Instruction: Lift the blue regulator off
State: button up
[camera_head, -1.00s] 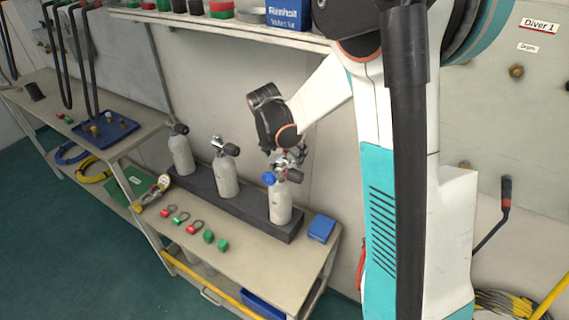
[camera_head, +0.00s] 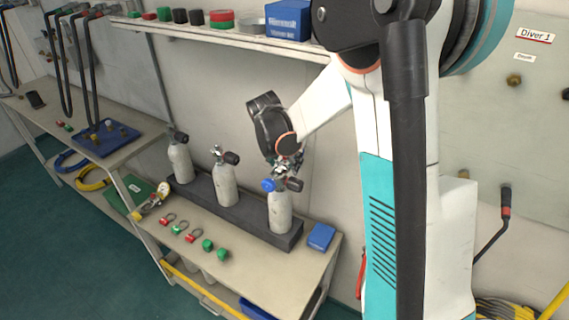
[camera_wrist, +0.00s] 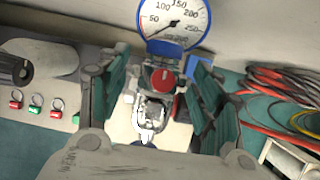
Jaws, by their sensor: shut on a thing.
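The blue regulator (camera_head: 269,185) is at the top of the right-hand grey cylinder (camera_head: 280,212), close to its black valve knob (camera_head: 293,184). My gripper (camera_head: 284,170) is shut on the regulator from above. In the wrist view the regulator's metal body with a red cap (camera_wrist: 162,80) sits between the green-padded fingers (camera_wrist: 160,98). Its blue-rimmed pressure gauge (camera_wrist: 175,24) stands beyond the fingers. I cannot tell whether the regulator is still seated on the valve, as the gripper hides much of the joint.
Two other cylinders (camera_head: 180,160) (camera_head: 224,182) stand in the same dark rack (camera_head: 203,198). Small red and green parts (camera_head: 208,245) lie in front. A blue box (camera_head: 320,237) is at the bench's right end. A shelf (camera_head: 240,34) runs above; the wall is close behind.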

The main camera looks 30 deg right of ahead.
notch_tip(320, 180, up, 6)
jog(key=shift+r+p, duration=0.15)
jog(key=shift+p, duration=0.9)
jog(key=s+a+p, duration=0.2)
jog(key=s+a, duration=0.8)
jog(key=a, duration=0.4)
jog(key=shift+s+a+p, duration=0.2)
jog(key=shift+a+p, duration=0.15)
jog(key=shift+a, duration=0.05)
